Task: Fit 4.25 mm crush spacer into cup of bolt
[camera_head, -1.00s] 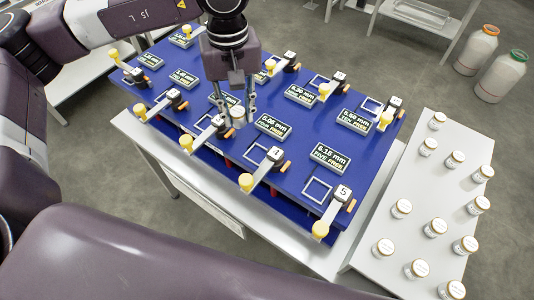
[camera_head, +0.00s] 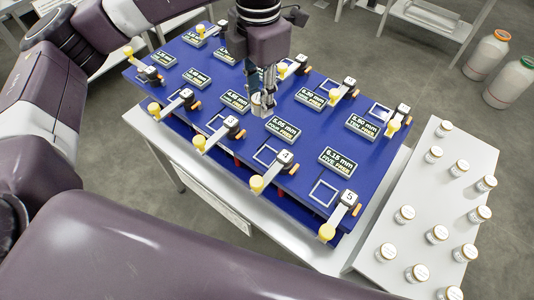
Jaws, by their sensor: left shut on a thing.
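My left gripper (camera_head: 264,102) points down over the middle of the blue board (camera_head: 300,158). It is shut on a small pale cylinder (camera_head: 257,106), largely covered by the fingers. The cylinder is between two label plates; I cannot tell whether it touches the board. The board carries yellow-knobbed levers with numbered blocks, such as lever 4 (camera_head: 270,171) and lever 5 (camera_head: 339,214), beside white square outlines. No 4.25 mm marking can be read, and I cannot make out which part is the bolt's cup. My right gripper is not in view.
Plates reading 5.05 mm (camera_head: 282,128) and 6.15 mm (camera_head: 337,162) lie on the board. A white side table (camera_head: 405,255) at the right holds several small lidded jars. Two large bottles (camera_head: 508,80) stand on the floor at the far right. My arm fills the lower left.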

